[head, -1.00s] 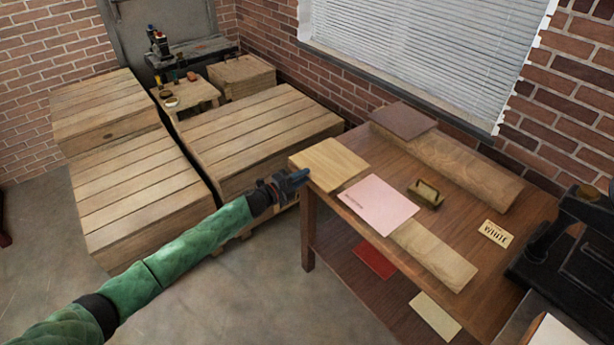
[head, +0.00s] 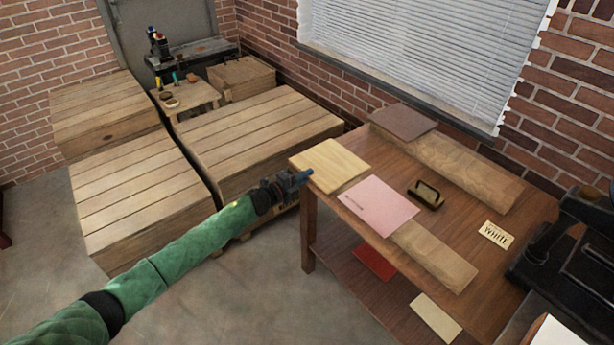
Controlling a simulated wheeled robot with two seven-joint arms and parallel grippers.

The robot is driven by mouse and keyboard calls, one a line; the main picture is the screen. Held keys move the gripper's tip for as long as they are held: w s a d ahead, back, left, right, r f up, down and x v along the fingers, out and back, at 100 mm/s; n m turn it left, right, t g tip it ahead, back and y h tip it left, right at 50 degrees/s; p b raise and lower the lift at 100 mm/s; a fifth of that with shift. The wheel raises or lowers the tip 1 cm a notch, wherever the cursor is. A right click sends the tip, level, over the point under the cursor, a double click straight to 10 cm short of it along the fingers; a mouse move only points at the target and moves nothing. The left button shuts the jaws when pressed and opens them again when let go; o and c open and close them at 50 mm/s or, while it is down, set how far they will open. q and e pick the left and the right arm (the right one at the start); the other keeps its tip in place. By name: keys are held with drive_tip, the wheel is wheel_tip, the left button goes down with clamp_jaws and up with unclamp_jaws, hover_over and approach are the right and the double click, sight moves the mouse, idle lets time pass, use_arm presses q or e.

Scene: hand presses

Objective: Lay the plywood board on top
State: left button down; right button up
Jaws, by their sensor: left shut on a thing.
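A light plywood board (head: 329,163) lies flat at the left corner of the wooden table (head: 468,218). My left gripper (head: 304,176) is at the board's left front edge, shut, with its fingertips at that edge. The fingers are small and dark here, so their exact hold on the edge is hard to see. A pink sheet (head: 378,205) lies beside the board, partly over a wooden plank (head: 434,256). My right gripper is out of view.
A brass-toned block with a handle (head: 426,195), a card reading "WHITE" (head: 495,235) and a long wooden block with a brown square (head: 403,121) on its end are on the table. A black press (head: 570,250) stands at the right. Wooden crates (head: 255,135) fill the left.

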use_arm(q)
drive_tip(key=shift+r+p, duration=1.2)
drive_tip(key=shift+r, duration=0.4)
drive_tip(key=shift+f, duration=0.1)
drive_tip(key=shift+a, duration=0.1)
drive_tip(key=shift+s+a+r+p, duration=0.35)
drive_tip(key=shift+s+a+r, duration=0.05)
drive_tip(key=shift+s+a, duration=0.1)
drive_tip(key=r+p+v, duration=0.2)
drive_tip(key=v, duration=1.8)
drive_tip(key=shift+a+p, duration=0.2)
drive_tip(key=shift+p, duration=0.15)
drive_tip(key=shift+r, duration=0.15)
